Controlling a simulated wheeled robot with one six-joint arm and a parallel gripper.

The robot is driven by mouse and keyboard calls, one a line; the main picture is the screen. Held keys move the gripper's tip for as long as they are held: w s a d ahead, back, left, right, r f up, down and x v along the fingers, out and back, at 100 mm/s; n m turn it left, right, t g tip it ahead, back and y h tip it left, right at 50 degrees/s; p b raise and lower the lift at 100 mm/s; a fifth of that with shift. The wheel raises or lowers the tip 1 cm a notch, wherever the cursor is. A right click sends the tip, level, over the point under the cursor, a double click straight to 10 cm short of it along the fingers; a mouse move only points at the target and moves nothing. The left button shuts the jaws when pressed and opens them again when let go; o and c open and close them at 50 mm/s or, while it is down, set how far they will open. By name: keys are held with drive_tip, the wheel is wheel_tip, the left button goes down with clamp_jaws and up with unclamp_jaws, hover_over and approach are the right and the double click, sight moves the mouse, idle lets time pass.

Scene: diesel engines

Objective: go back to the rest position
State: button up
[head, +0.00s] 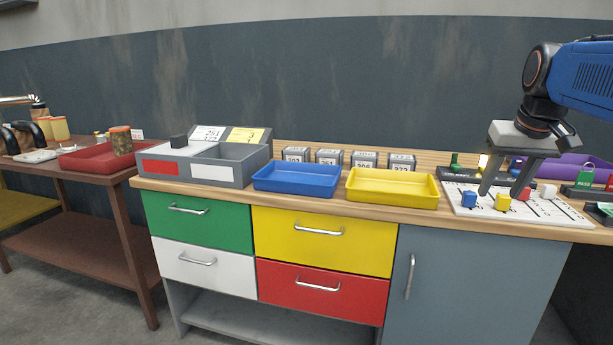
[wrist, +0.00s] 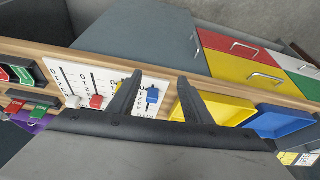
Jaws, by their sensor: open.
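My gripper (head: 502,188) hangs from the blue arm at the right of the head view, fingers down and apart, with nothing seen between them. It is over or just behind a white board (head: 483,212) with marked tracks. A blue block (head: 469,199), a yellow block (head: 503,202), a red block (head: 524,194) and a white block (head: 549,191) sit on the board. In the wrist view the open fingers (wrist: 160,80) reach toward the board, near the blue block (wrist: 152,95). Whether a finger touches a block is unclear.
A yellow tray (head: 393,203) and a blue tray (head: 296,192) lie left of the board on the wooden counter. Behind them stand several numbered grey boxes (head: 364,160). A grey bin (head: 240,153) is further left. A purple tray (head: 568,162) and green-handled parts lie behind and right.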

drive_tip(key=s+a+f+n, duration=0.1)
drive_tip(key=s+a+f, duration=0.5)
drive_tip(key=s+f, duration=0.4)
drive_tip(key=s+a+f+n, duration=0.1)
drive_tip(key=s+a+f, duration=0.6)
drive_tip(key=s+f, duration=0.3)
wheel_tip(320, 180, down, 4)
drive_tip(key=shift+s+a+f+y, duration=0.2)
drive_tip(key=shift+a+y, duration=0.1)
drive_tip(key=shift+y, duration=0.1)
